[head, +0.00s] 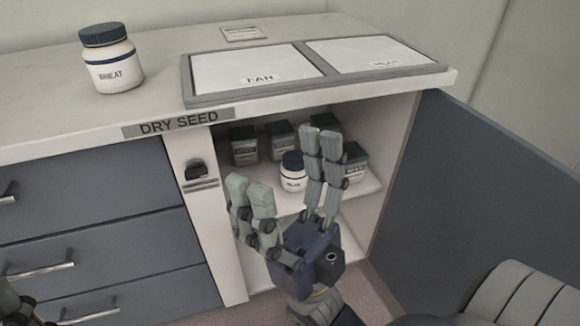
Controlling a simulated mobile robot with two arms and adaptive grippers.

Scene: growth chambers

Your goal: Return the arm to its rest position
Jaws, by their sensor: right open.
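My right gripper (284,158) is in front of the open cupboard under the counter, fingers up and spread wide apart, with nothing between them. Its arm comes in from the bottom right. Behind its fingers, a small white jar with a dark lid (292,172) stands on the cupboard shelf; the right fingers partly hide the things behind. At the bottom left corner a small piece of my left gripper (14,305) shows, mostly cut off by the frame edge.
The cupboard door (480,200) stands open at the right, close to my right arm. Several dark-lidded containers (243,145) stand on the shelf (362,190). A WHEAT jar (112,62) and a two-panel tray (290,88) are on the counter (180,60). Handled drawers (90,190) are left.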

